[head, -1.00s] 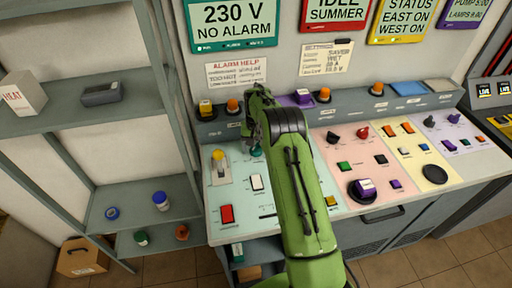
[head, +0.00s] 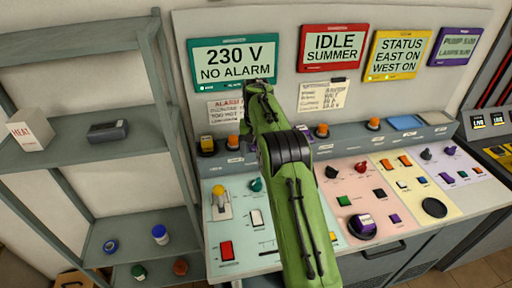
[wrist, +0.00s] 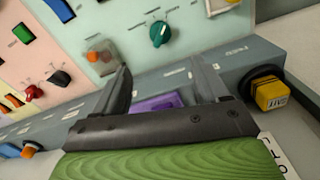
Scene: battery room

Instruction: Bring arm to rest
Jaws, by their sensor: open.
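My green arm reaches up and forward over the control desk in the head view. My gripper (wrist: 161,78) shows in the wrist view with its two dark fingers apart and nothing held between them. It hangs above the desk's back strip (wrist: 60,118), clear of the teal knob (wrist: 160,33). That knob also shows in the head view (head: 256,185), below the gripper. A purple piece (wrist: 155,103) on the strip shows behind the fingers, partly hidden. In the head view the fingertips are hard to make out against the wall.
The control desk (head: 395,222) carries several switches and knobs. A yellow button (wrist: 271,95) is at the right of the wrist view. A grey shelf (head: 75,155) stands at left with a white box (head: 30,133). Wall screens (head: 234,62) hang behind the arm.

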